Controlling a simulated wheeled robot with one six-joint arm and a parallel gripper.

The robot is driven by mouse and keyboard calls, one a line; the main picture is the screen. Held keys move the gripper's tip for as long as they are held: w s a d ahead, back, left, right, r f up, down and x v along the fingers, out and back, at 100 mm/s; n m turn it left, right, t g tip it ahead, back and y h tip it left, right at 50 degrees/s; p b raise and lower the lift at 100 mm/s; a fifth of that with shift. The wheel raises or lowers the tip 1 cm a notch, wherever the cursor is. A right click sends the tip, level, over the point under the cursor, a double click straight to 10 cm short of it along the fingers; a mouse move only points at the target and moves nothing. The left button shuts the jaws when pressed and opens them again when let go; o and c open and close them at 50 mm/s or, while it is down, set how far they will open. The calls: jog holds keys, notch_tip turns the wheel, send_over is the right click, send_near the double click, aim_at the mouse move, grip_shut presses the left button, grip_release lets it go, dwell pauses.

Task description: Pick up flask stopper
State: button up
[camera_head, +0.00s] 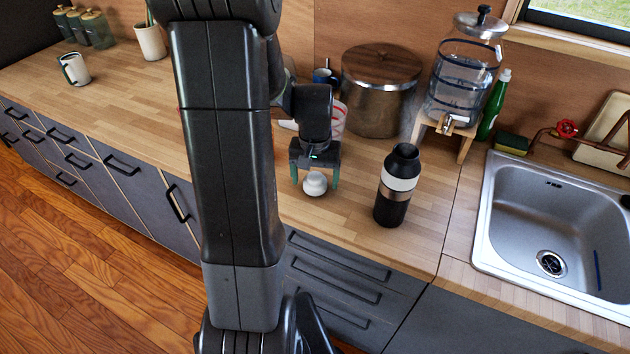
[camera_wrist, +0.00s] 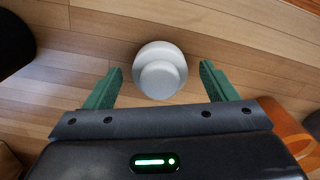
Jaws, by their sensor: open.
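The flask stopper (camera_head: 315,184) is a small white, rounded piece with a narrower knob on top. It stands on the wooden counter near its front edge. In the wrist view the stopper (camera_wrist: 160,70) lies between and slightly beyond the two green fingertips. My gripper (camera_head: 315,180) points down over it with its fingers apart; in the wrist view my gripper (camera_wrist: 160,82) is open, with gaps on both sides of the stopper. The black and white flask (camera_head: 398,186), with a dark open-looking top, stands upright to the right of the stopper.
A large metal pot with a wooden lid (camera_head: 380,92) stands behind the gripper. A glass dispenser (camera_head: 464,80) on a wooden stand, a green bottle (camera_head: 493,105) and the sink (camera_head: 553,230) are to the right. The counter at the left (camera_head: 130,110) is mostly clear.

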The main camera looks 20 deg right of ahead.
jog(key=shift+s+f, duration=0.1)
jog(key=shift+f, duration=0.6)
jog(key=shift+c, duration=0.5)
jog(key=c, duration=1)
jog(key=shift+r, duration=0.1)
